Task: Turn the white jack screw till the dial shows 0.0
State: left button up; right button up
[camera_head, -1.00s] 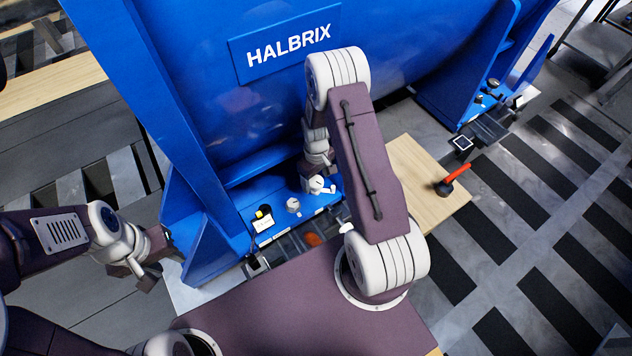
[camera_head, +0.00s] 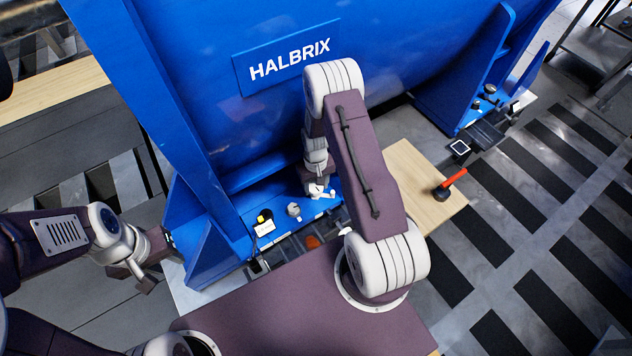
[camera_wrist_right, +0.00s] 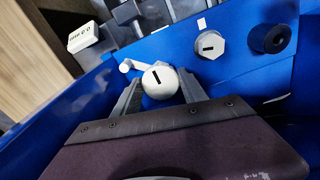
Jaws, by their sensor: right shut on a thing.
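The white jack screw (camera_wrist_right: 160,82) has a round head with a dark slot and a small white lever arm (camera_wrist_right: 130,64) to its left in the right wrist view. My right gripper (camera_wrist_right: 160,90) is shut on it, one finger on each side of the head. In the head view my right gripper (camera_head: 317,186) reaches down to the blue base, and the screw is mostly hidden. A white box with dark marks (camera_wrist_right: 82,38), perhaps the dial, is at the upper left of the wrist view; I cannot read it surely. My left gripper (camera_head: 152,262) is left of the blue frame, apart from the screw.
A white hex-headed bolt (camera_wrist_right: 210,45) and a black round knob (camera_wrist_right: 271,37) are close beside the screw. A small white panel (camera_head: 264,228) sits on the base's left part. A red-handled tool (camera_head: 452,184) lies on the wooden board (camera_head: 415,190). The blue HALBRIX housing (camera_head: 220,120) rises behind.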

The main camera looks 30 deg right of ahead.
aim_at(316, 187)
jog(key=o, duration=1.4)
notch_tip(316, 187, up, 9)
jog(key=p, duration=0.3)
dwell(0.8)
